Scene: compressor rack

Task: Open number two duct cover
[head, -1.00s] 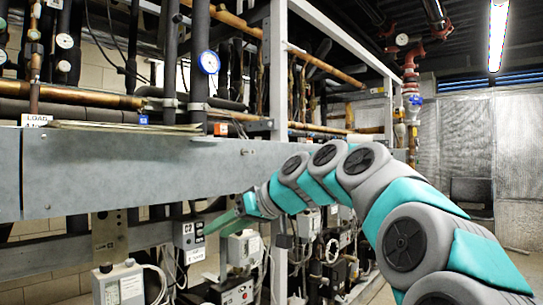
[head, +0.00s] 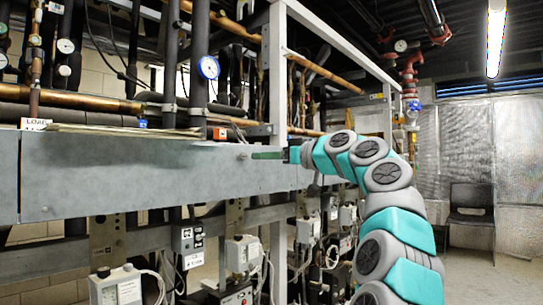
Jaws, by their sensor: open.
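A long grey metal duct cover (head: 130,178) runs across the rack, with a seam near its left end beside another grey section (head: 8,178). I see no number on either section, so I cannot tell which is number two. A small knob or screw (head: 243,156) sits near the upper right of the long cover, and another (head: 45,209) near its lower left. The cover looks closed. My gripper (head: 266,155) is open and empty in front of the cover's right part, its green fingers pointing left, just right of the upper knob. I cannot tell whether it touches the cover.
Copper and black pipes with gauges (head: 208,68) stand behind and above the cover. A white frame post (head: 278,75) rises behind my gripper. Control boxes (head: 118,287) and cables hang below. A dark chair (head: 470,215) stands at the right back, with open floor before it.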

